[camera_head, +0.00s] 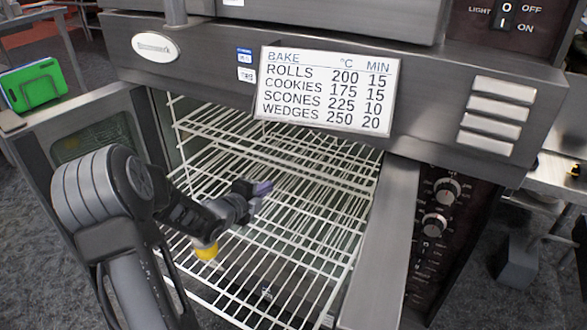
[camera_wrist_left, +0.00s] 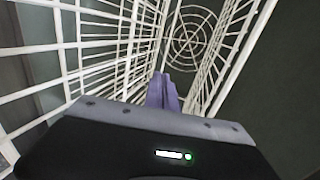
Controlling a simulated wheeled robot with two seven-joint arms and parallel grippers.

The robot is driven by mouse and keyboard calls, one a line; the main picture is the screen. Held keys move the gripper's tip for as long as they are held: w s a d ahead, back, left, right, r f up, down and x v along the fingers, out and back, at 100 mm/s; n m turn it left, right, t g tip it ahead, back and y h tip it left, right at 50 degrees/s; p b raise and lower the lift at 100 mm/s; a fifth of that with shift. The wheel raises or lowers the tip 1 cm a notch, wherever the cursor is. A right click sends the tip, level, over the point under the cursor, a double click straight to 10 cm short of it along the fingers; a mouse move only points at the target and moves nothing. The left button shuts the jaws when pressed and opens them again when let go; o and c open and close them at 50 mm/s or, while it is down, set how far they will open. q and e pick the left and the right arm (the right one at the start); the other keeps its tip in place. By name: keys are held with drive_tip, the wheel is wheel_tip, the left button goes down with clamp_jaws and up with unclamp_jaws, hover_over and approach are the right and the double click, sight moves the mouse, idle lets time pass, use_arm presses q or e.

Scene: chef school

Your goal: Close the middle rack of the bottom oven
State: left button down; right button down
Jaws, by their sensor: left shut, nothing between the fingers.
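The bottom oven (camera_head: 380,255) stands open, with white wire racks inside. An upper rack (camera_head: 262,132) sits back in the cavity. A lower wire rack (camera_head: 255,285) reaches forward toward me; I cannot tell for sure which level it is. My left gripper (camera_head: 262,188) is inside the oven opening, above the forward rack, with its purple fingertips shut and empty. In the left wrist view the shut fingers (camera_wrist_left: 165,92) point into the oven, with rack wires on both sides and a round fan grille (camera_wrist_left: 190,38) beyond. Contact with the wires is unclear. My right gripper does not show.
The oven door (camera_head: 85,140) is swung open to the left, beside my left arm. A control panel with knobs (camera_head: 440,208) is right of the opening. A baking chart (camera_head: 328,90) hangs above. A green tablet-like object (camera_head: 32,87) is at the far left.

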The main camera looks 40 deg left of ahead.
sight(290, 179)
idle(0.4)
use_arm(q)
drive_tip(key=shift+w+a+f, duration=0.1)
drive_tip(key=shift+w+f, duration=0.1)
drive_tip(key=shift+w, duration=0.25)
drive_tip(key=x, duration=0.3)
drive_tip(key=b+x, duration=0.1)
drive_tip(key=x, duration=0.3)
drive_tip(key=b+x, duration=0.1)
drive_tip(key=x, duration=0.3)
drive_tip(key=shift+w+r, duration=0.25)
drive_tip(key=shift+w, duration=0.1)
drive_tip(key=shift+w+a+r, duration=0.1)
drive_tip(key=shift+w+a, duration=0.05)
drive_tip(key=shift+w, duration=0.6)
drive_tip(key=shift+b, duration=0.3)
